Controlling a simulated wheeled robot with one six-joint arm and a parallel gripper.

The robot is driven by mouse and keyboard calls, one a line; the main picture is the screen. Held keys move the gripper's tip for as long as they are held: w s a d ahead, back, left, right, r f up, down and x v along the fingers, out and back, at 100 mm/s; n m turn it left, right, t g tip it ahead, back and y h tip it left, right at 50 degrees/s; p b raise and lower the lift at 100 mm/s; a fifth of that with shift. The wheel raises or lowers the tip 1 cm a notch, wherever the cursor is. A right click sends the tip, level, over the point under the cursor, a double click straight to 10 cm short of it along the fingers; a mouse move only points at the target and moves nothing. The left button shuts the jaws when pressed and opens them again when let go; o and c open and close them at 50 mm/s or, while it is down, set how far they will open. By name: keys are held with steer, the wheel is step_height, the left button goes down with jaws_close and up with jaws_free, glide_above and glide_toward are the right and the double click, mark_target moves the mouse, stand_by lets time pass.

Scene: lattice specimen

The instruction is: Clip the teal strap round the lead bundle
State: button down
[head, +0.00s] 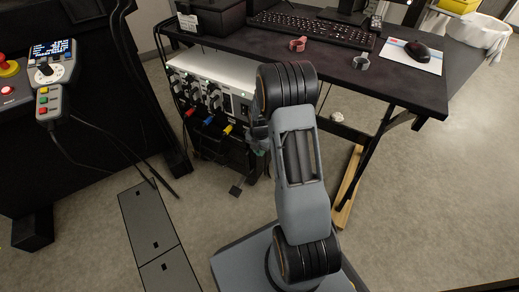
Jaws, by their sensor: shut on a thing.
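My gripper (257,132) is at the left side of my arm, in front of the right end of the grey instrument box. My arm hides much of it. A small teal piece, which looks like the teal strap (259,148), shows at its jaws, and the gripper is shut on it. The leads (208,146) hang dark below the front of the box, under blue, red and yellow plugs. The strap is to the right of these plugs and appears apart from them. Whether the leads are gathered into a bundle is too dark to tell.
The instrument box (212,82) sits under a black desk (400,88). On the desk are a reddish clip (298,44), a grey clip (361,62), a keyboard (312,29) and a mouse (417,50). A control pendant (50,72) is at left.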

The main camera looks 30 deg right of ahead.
steer(key=c, duration=1)
jaws_free()
steer(key=shift+w+d, duration=0.1)
steer(key=shift+d, duration=0.05)
steer(key=shift+o, duration=0.5)
steer(key=o, duration=0.4)
steer(key=shift+r, duration=0.2)
